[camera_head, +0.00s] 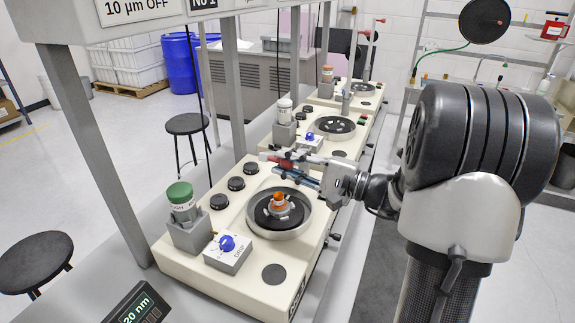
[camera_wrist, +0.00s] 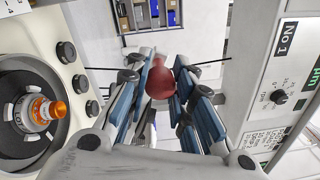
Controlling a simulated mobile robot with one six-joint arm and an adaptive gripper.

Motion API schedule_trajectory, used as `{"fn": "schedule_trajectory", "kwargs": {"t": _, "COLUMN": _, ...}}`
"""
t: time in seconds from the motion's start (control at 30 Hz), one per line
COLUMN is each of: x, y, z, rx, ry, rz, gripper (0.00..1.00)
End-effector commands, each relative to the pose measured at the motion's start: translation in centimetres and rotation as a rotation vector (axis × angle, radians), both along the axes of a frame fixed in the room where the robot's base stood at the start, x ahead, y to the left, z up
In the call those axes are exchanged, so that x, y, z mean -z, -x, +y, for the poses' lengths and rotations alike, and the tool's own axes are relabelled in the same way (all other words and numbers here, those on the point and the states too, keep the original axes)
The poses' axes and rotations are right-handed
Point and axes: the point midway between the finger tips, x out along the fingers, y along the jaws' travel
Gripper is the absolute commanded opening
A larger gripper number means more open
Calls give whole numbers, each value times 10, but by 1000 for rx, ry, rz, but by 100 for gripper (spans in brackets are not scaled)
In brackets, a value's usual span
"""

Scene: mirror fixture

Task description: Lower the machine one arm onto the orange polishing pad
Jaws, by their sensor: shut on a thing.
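Machine one is the nearest cream machine, with a round dark platter (camera_head: 293,223) in a metal ring. An orange and white piece (camera_head: 278,202) stands at the platter's middle. It also shows at the left of the wrist view (camera_wrist: 42,112). My gripper (camera_head: 290,166), with blue-padded fingers, is above and behind the platter, at its far side. In the wrist view its fingers (camera_wrist: 165,95) are shut around a red rounded grip (camera_wrist: 160,82), apparently the end of the machine's arm. The rest of that arm is mostly hidden by my gripper.
A green-capped bottle (camera_head: 181,197) and a control box with a blue knob (camera_head: 228,249) stand left of the platter. More machines line the bench behind. A grey post (camera_head: 95,160) and an overhead panel (camera_head: 130,12) border the left.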

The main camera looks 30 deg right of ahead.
Motion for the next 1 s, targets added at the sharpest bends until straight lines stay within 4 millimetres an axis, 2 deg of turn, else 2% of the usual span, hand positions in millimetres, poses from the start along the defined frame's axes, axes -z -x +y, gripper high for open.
{"fn": "schedule_trajectory", "kwargs": {"t": 0.2, "x": 48, "y": 14, "z": 19, "rx": -8, "ry": 131, "rz": -107, "gripper": 0}}
{"fn": "schedule_trajectory", "kwargs": {"t": 0.5, "x": 106, "y": 21, "z": 28, "rx": -6, "ry": 293, "rz": -232, "gripper": 0}}
{"fn": "schedule_trajectory", "kwargs": {"t": 0.7, "x": 126, "y": 22, "z": 28, "rx": -5, "ry": 356, "rz": -281, "gripper": 0}}
{"fn": "schedule_trajectory", "kwargs": {"t": 1.0, "x": 136, "y": 23, "z": 29, "rx": -3, "ry": 387, "rz": -306, "gripper": 0}}
